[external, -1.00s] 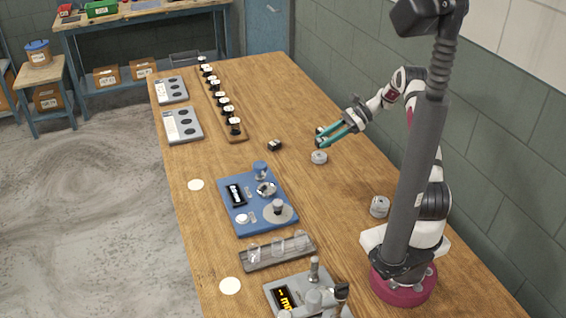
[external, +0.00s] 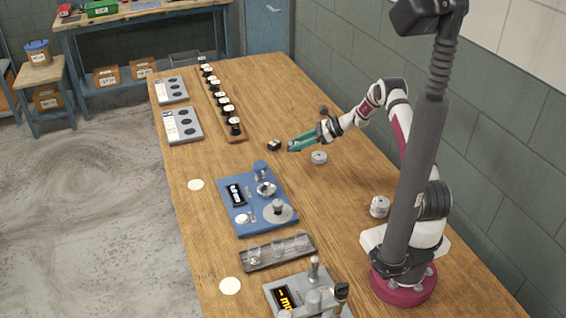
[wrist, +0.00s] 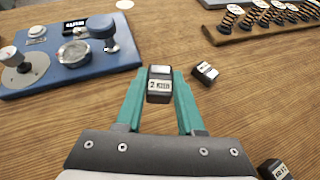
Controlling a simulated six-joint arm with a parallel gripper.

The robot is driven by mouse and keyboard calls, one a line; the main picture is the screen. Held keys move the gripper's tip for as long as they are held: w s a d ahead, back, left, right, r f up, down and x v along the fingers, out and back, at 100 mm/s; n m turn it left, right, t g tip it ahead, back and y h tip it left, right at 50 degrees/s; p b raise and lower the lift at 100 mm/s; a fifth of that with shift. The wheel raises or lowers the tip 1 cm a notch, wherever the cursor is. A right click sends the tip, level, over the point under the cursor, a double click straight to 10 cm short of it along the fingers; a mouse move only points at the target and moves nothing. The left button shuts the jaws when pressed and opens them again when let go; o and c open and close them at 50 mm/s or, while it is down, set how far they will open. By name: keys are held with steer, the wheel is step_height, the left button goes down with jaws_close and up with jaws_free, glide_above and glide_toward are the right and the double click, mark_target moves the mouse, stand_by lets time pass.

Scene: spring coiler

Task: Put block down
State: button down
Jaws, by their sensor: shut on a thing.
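My gripper (wrist: 159,92) has teal fingers and is shut on a dark block (wrist: 159,86) with a white label that seems to begin with "2 K". A second dark labelled block (wrist: 205,73) rests on the table to the right of the held one. In the external view my gripper (external: 295,146) is over the middle of the table, just right of that resting block (external: 274,145). The held block is hard to make out there. I cannot tell how high it is above the wood.
A round grey weight (external: 319,158) sits near my gripper. A rack of springs (wrist: 258,32) stands at the back. Another dark block (wrist: 275,170) shows at the lower right.

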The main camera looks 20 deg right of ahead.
steer(key=x, duration=0.3)
steer(key=shift+a+f, duration=0.25)
step_height(320, 180, down, 4)
steer(key=shift+w+a+f, duration=0.1)
steer(key=shift+a, duration=0.05)
steer(key=c, duration=0.5)
jaws_free()
